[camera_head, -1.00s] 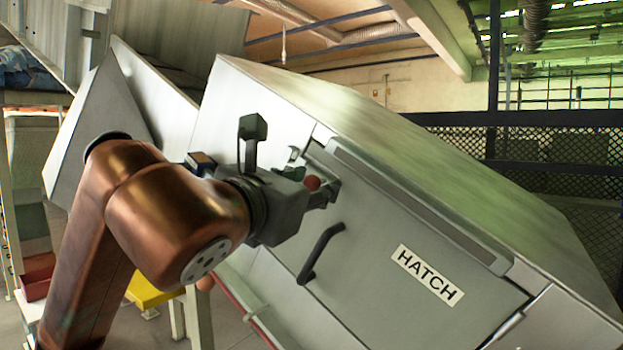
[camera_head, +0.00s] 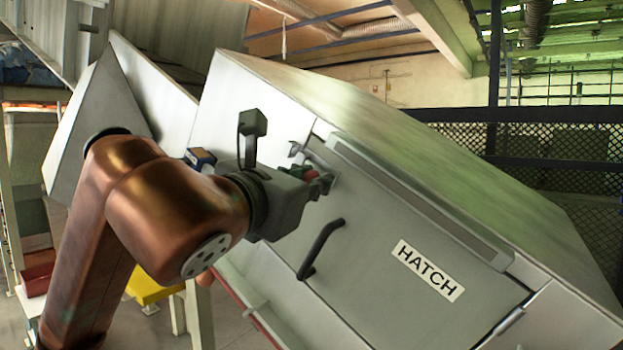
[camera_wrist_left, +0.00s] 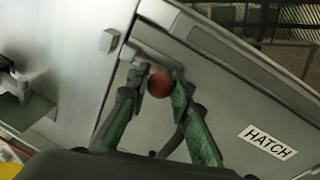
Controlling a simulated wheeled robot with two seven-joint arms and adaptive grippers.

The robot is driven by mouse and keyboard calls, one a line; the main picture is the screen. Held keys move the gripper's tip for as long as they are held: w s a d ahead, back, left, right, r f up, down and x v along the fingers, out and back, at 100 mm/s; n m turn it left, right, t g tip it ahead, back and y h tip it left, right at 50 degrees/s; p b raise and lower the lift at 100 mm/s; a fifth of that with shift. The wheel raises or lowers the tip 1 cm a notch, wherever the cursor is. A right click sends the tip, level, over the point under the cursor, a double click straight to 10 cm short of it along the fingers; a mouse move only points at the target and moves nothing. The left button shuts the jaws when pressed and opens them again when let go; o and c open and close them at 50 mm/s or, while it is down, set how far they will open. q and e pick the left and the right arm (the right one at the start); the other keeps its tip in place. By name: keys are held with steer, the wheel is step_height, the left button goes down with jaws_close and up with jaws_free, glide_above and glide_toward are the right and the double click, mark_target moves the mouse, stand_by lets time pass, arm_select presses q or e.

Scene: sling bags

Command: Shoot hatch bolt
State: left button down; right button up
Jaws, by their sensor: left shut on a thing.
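The grey hatch (camera_head: 385,245) is a tilted panel with a HATCH label (camera_head: 428,271) and a black handle (camera_head: 321,249). The bolt's red knob (camera_head: 311,175) is near the hatch's upper left corner, and shows clearly in the wrist view (camera_wrist_left: 159,85). My left gripper (camera_head: 320,183) is shut on the red knob, with one green-padded finger on each side of it. A small grey keeper block (camera_wrist_left: 108,40) sits on the frame across the seam from the bolt. Fingers partly hide the bolt; I cannot tell whether its end is in the keeper. My right gripper is out of view.
The hatch is set in a large pale metal housing (camera_head: 440,150) with a long sloping top. A dark mesh fence (camera_head: 550,150) stands behind at right. A yellow object (camera_head: 153,288) is low at left. Open air lies in front of the hatch.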

arm_select(q)
steer(key=shift+w+a+r, duration=0.1)
steer(key=shift+w+a+r+p, duration=0.3)
steer(key=shift+w+a+r, duration=0.15)
steer(key=shift+a, duration=0.15)
steer(key=shift+w+a+r+p, duration=0.25)
steer(key=shift+w+a+r, duration=0.15)
steer(key=shift+a, duration=0.15)
steer(key=shift+s, duration=0.15)
steer(key=c, duration=1.8)
jaws_free()
steer(key=shift+o, duration=0.4)
glide_toward(305, 163)
steer(key=v, duration=0.6)
steer(key=shift+d, duration=0.1)
